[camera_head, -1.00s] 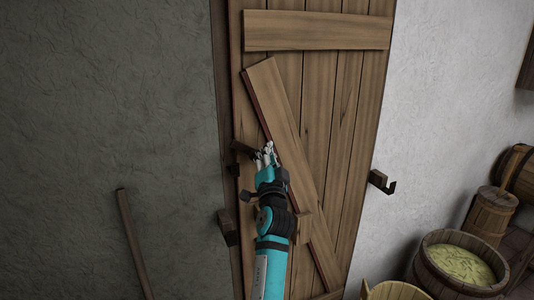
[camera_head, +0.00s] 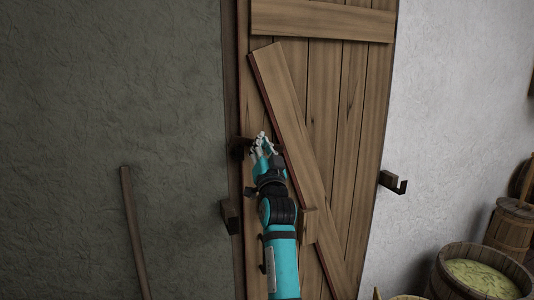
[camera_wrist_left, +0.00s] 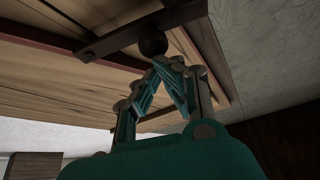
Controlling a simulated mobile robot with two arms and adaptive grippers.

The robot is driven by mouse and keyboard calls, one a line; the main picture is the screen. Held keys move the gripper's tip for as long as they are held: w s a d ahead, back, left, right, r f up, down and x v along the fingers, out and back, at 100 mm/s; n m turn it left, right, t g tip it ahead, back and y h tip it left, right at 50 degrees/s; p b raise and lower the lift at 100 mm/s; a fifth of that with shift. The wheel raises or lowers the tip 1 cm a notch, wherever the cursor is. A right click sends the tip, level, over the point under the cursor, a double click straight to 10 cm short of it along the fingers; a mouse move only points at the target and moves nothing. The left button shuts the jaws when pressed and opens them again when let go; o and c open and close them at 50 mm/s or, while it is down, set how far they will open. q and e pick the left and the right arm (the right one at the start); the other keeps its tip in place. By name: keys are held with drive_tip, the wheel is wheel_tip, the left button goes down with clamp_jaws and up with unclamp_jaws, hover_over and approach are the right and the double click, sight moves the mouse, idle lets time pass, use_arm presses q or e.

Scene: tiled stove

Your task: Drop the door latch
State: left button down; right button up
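The plank door (camera_head: 325,90) stands in front of me with a diagonal brace (camera_head: 290,110). In the left wrist view a dark wooden bar (camera_wrist_left: 108,40), which looks like the latch, lies across the planks and bears a round dark knob (camera_wrist_left: 152,44). In the head view my left gripper (camera_head: 262,142) is at the door's left edge, hiding most of the bar. In the left wrist view its fingers (camera_wrist_left: 168,68) converge just below the knob, with nothing seen between the tips. Contact with the knob cannot be told. My right gripper is not in view.
A wooden block (camera_head: 230,216) sits at the left door edge and a hooked bracket (camera_head: 392,182) on the right wall. A pole (camera_head: 134,230) leans at the left wall. Wooden tubs (camera_head: 475,275) and a small barrel (camera_head: 510,228) stand at lower right.

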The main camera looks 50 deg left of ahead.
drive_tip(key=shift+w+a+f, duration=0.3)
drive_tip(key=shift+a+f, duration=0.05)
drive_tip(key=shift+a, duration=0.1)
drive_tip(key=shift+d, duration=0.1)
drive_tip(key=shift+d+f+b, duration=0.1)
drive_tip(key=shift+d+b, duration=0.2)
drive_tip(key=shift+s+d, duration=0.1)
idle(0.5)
